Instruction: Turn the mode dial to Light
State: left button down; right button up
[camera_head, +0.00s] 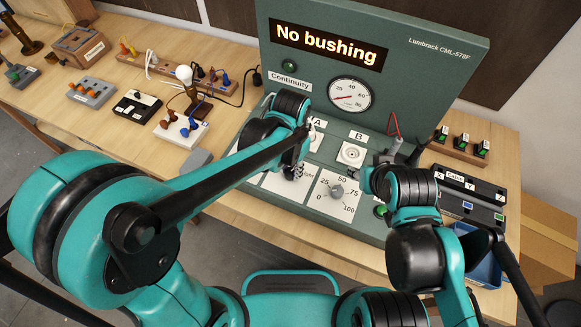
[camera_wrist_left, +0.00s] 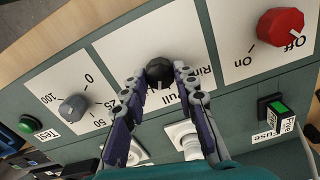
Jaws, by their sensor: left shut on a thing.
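The black knob (camera_wrist_left: 159,70) sits on a white plate (camera_wrist_left: 115,45) with partly covered print that includes "Full"; I take it as the mode dial. My left gripper (camera_wrist_left: 158,80) is shut on this knob, with one finger on each side. In the head view the left gripper (camera_head: 297,168) reaches down to the panel's white plates, and the knob is mostly hidden there. Which mode it points to cannot be read. My right arm reaches to the panel's right side, and its fingers are too hidden to judge.
A grey 0–100 dial (camera_head: 337,191) is beside the held knob. A red On/Off knob (camera_wrist_left: 281,26) is on the other side. The tester's screen (camera_head: 330,46) reads "No bushing". Socket B (camera_head: 351,153) is above the dials.

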aim_at(291, 171)
pick_arm(q)
jog(key=m, duration=0.7)
dwell(0.6)
jog(key=c, duration=1.2)
grip_release()
notch_tip(291, 171, up, 12)
